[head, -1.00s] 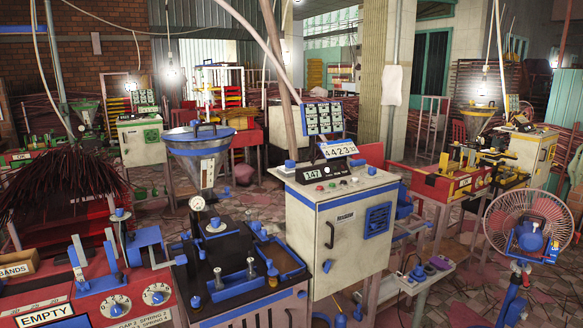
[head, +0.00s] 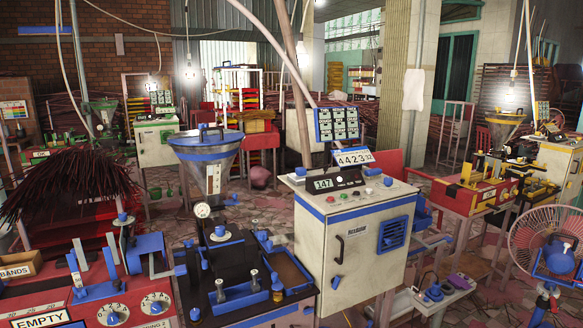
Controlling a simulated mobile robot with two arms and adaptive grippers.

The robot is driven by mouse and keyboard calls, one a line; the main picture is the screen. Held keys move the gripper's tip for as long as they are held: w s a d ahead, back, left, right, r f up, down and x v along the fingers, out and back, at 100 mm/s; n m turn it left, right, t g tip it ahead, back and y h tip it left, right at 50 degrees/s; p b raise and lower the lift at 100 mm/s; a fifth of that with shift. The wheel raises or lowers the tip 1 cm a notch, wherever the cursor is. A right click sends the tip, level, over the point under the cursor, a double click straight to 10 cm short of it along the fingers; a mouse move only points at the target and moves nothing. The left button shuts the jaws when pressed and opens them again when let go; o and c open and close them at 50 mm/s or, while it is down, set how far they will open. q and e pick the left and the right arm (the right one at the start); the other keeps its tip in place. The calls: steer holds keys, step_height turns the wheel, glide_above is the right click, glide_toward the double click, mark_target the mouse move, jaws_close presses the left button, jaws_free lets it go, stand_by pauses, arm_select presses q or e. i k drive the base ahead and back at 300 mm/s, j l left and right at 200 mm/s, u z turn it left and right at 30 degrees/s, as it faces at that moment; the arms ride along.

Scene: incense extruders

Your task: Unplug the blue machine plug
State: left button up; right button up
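The blue machine stands in the middle of the head view: a cream cabinet (head: 366,254) with blue trim, a blue-rimmed metal hopper (head: 207,160) and a dark press bed (head: 230,262). Right of the cabinet is a low pale bench (head: 458,294). On it sits a small outlet block with round blue parts (head: 435,292), and a dark cord curves up behind it. These look like plugs or sockets; which one is the blue machine's plug I cannot tell. Neither of my grippers is in view.
A red and yellow machine (head: 490,187) is behind the bench. A red machine with dials (head: 95,300) and a bundle of dark red sticks (head: 70,190) are at the left. Pink tiled floor (head: 487,308) shows right of the bench.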

mark_target(300, 171)
steer(key=i+l+u, duration=0.3)
steer(key=i+l, duration=0.2)
steer(key=l, duration=0.2)
steer(key=i+l+u, duration=0.2)
steer(key=l, duration=0.2)
